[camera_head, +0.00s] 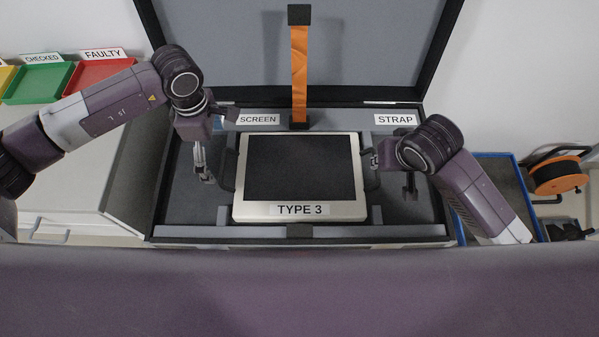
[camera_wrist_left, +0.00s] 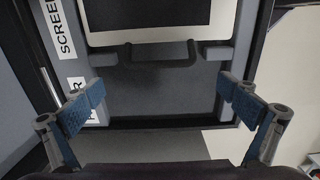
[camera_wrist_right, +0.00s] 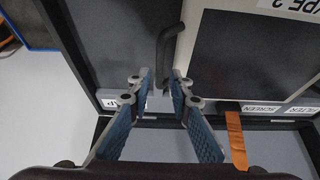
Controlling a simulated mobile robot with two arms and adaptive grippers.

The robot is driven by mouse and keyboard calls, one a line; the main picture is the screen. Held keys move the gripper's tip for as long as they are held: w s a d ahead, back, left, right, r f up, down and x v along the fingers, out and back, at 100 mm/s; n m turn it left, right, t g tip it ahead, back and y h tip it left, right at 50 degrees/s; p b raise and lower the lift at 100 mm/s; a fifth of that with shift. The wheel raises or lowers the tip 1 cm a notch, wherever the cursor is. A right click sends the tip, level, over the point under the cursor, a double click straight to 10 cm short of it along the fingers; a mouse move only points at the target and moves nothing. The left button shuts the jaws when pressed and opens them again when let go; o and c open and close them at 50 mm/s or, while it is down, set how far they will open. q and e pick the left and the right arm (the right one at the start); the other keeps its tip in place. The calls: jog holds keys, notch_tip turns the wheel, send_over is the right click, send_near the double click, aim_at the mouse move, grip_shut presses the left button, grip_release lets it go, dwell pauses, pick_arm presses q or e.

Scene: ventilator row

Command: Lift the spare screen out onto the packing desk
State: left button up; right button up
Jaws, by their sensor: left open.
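The spare screen (camera_head: 301,168), a cream-framed panel with a dark display marked TYPE 3, lies flat in the open grey case (camera_head: 400,205). It has a dark handle on each side. My left gripper (camera_head: 206,178) is open beside the left handle (camera_head: 228,165); in the left wrist view that handle (camera_wrist_left: 152,58) lies ahead of the widely parted fingers, apart from them. My right gripper (camera_head: 376,160) is at the right handle; in the right wrist view the handle (camera_wrist_right: 163,50) runs between the narrowly spaced fingertips. Whether they grip it is unclear. The packing desk is not identifiable.
An orange strap (camera_head: 299,80) hangs against the raised case lid (camera_head: 370,50). A white cabinet (camera_head: 60,170) at left carries green (camera_head: 40,82) and red (camera_head: 97,75) trays. A blue-edged bin (camera_head: 510,190) and an orange reel (camera_head: 558,176) are at right.

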aim_at(221, 164)
pick_arm(q)
notch_tip(221, 164, down, 7)
jog(key=shift+f, duration=0.2)
pick_arm(e)
jog(key=x, duration=0.7)
jog(key=shift+f, duration=0.25)
pick_arm(q)
jog(key=shift+c, duration=0.3)
pick_arm(e)
jog(key=shift+c, duration=0.3)
pick_arm(q)
jog(key=c, duration=0.5)
pick_arm(e)
grip_shut()
pick_arm(q)
jog(key=c, duration=1.3)
jog(key=shift+w+r, duration=0.1)
jog(key=shift+r, duration=0.15)
jog(key=shift+c, duration=0.2)
pick_arm(e)
jog(key=shift+w+r, duration=0.15)
jog(key=shift+r, duration=0.1)
